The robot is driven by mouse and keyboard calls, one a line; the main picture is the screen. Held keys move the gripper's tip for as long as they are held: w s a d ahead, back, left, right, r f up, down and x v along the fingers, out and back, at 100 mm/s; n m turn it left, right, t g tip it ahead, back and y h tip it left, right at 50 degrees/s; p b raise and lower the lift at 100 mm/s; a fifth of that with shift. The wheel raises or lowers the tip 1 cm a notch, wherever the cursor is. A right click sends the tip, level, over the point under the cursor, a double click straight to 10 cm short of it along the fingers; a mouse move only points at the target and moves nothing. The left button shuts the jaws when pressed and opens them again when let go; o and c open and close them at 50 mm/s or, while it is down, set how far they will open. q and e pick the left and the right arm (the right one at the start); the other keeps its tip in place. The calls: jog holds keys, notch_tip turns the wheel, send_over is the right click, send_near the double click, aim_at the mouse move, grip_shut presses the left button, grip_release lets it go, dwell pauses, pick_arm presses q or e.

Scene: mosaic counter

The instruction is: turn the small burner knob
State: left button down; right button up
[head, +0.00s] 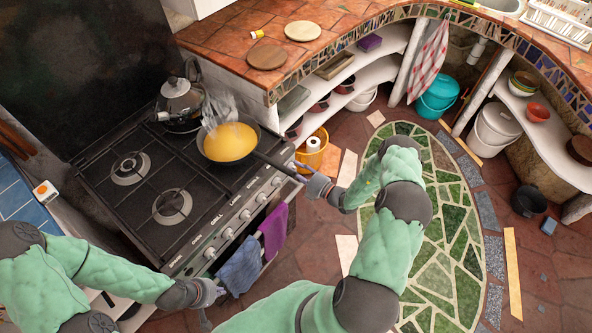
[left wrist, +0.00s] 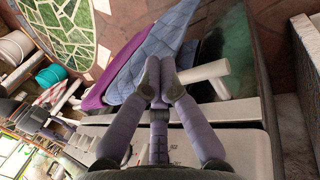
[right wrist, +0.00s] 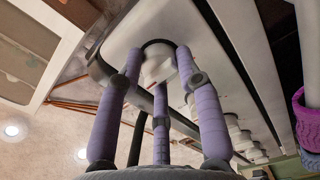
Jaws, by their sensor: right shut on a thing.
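The black stove (head: 190,190) stands at the left with a row of pale knobs (head: 228,234) along its front edge. My right gripper (head: 300,172) is at the far right end of this row. In the right wrist view its fingers are shut around a white knob (right wrist: 158,66); other knobs (right wrist: 238,138) trail off to the lower right. I cannot tell which burner it serves. My left gripper (head: 218,291) is low before the oven front, by the blue towel (head: 240,266). Its fingertips (left wrist: 161,76) are together, with nothing seen between them.
A pan (head: 230,143) with yellow contents sits on a burner, its handle reaching past the front edge close to my right gripper. A kettle (head: 179,98) stands behind it. A purple towel (head: 273,232) hangs on the oven front. A yellow bucket (head: 318,150) stands beside the stove.

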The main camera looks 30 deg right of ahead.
jog(key=shift+s+a+f, duration=0.15)
jog(key=shift+a+f, duration=0.05)
jog(key=shift+a, duration=0.1)
jog(key=o, duration=1.1)
jog(key=shift+o, duration=0.2)
jog(key=shift+r, duration=0.15)
jog(key=shift+d, duration=0.1)
jog(key=v, duration=1.2)
